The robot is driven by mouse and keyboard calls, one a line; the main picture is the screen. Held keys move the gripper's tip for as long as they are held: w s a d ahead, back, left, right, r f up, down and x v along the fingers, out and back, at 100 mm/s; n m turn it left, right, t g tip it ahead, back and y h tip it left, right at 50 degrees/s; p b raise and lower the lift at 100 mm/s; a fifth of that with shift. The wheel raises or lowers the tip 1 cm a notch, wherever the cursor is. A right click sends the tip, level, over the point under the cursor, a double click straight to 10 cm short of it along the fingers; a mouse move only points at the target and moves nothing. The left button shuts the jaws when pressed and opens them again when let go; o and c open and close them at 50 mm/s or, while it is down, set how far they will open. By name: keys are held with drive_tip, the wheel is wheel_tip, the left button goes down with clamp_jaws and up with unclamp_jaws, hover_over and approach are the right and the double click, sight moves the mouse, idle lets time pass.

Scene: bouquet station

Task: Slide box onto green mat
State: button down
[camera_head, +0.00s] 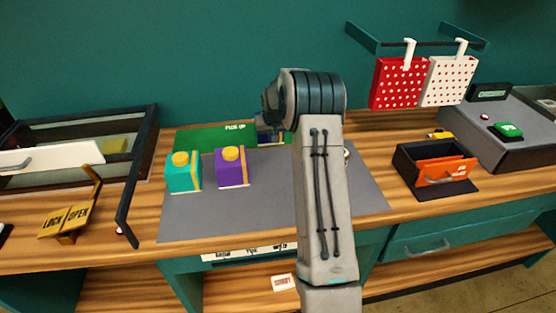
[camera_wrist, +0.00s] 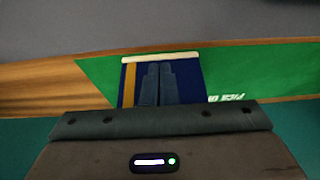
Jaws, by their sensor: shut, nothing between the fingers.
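A dark blue box (camera_wrist: 192,82) with a gold ribbon and a white base edge shows in the wrist view against the green mat (camera_wrist: 265,75). Green shows on both sides of it, and its white edge lies close to the mat's grey-side border. In the head view the blue box (camera_head: 266,133) is mostly hidden by my arm, at the right part of the green mat (camera_head: 200,138) marked "Pick up". My gripper (camera_wrist: 160,66) is shut and empty, its fingers overlapping the box in the wrist view. I cannot tell if they touch it.
A teal box (camera_head: 182,176) and a purple box (camera_head: 231,170) stand on the grey mat (camera_head: 265,205), left of my arm. A glass-sided case (camera_head: 128,170) is at the left. An orange-fronted drawer box (camera_head: 440,172) is at the right. The teal wall (camera_head: 200,60) is close behind the green mat.

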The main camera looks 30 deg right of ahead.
drive_tip(key=shift+w, duration=0.1)
drive_tip(key=shift+w+d, duration=0.2)
drive_tip(key=shift+w, duration=0.4)
drive_tip(key=shift+s+a+r+b, duration=0.25)
drive_tip(key=shift+s+r+b, duration=0.1)
drive_tip(key=shift+s, duration=0.6)
drive_tip(key=shift+s+a+r+b, duration=0.3)
drive_tip(key=shift+s+b, duration=0.05)
drive_tip(key=shift+s, duration=0.65)
drive_tip(key=shift+s+a+r+b, duration=0.25)
drive_tip(key=shift+s+r+b, duration=0.1)
drive_tip(key=shift+s, duration=0.6)
drive_tip(key=shift+s+a, duration=0.1)
drive_tip(key=shift+s, duration=0.15)
drive_tip(key=s+a+r+b, duration=0.2)
drive_tip(key=s+r, duration=0.1)
drive_tip(key=s, duration=0.6)
drive_tip(key=shift+a+b, duration=0.3)
